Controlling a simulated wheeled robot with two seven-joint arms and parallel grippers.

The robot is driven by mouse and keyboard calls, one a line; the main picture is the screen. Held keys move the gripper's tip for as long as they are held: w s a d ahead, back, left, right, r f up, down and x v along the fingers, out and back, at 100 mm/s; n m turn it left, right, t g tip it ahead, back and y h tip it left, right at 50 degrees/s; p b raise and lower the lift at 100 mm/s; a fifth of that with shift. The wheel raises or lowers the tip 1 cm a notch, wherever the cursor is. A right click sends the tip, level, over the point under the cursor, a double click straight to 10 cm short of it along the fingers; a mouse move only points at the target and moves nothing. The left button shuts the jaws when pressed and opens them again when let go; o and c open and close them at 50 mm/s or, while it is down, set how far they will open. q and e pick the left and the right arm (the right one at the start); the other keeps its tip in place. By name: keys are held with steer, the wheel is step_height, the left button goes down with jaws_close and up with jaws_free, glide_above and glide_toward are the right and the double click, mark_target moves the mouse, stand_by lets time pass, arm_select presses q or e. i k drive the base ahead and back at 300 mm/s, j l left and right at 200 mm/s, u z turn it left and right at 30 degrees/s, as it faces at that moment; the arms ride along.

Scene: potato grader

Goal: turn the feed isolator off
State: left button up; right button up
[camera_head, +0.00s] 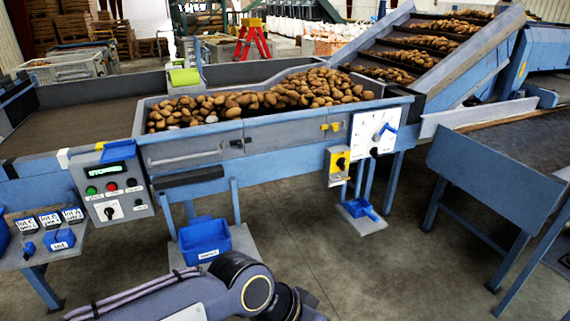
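A yellow switch box with a dark rotary knob (340,162), which looks like the feed isolator, is mounted on the front of the blue grader frame, right of centre. The knob is too small for me to read its position for certain. My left arm comes in along the bottom edge, well below and to the left of the yellow box. Its gripper is out of the picture. No part of my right gripper shows.
A grey control panel (112,190) with a green display, buttons and a rotary switch is at left. A white dial board (374,131) sits right of the yellow box. Potatoes (260,100) fill the hopper. A blue bin (205,240) stands low; open floor lies in front.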

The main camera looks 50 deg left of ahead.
mark_target(341, 162)
steer(key=u, duration=1.2)
steer(key=i+u, duration=0.15)
steer(key=i, duration=0.45)
steer(key=i+l+u, duration=0.15)
steer(key=i, duration=0.5)
steer(key=i+l+u, duration=0.15)
steer(key=i, duration=0.45)
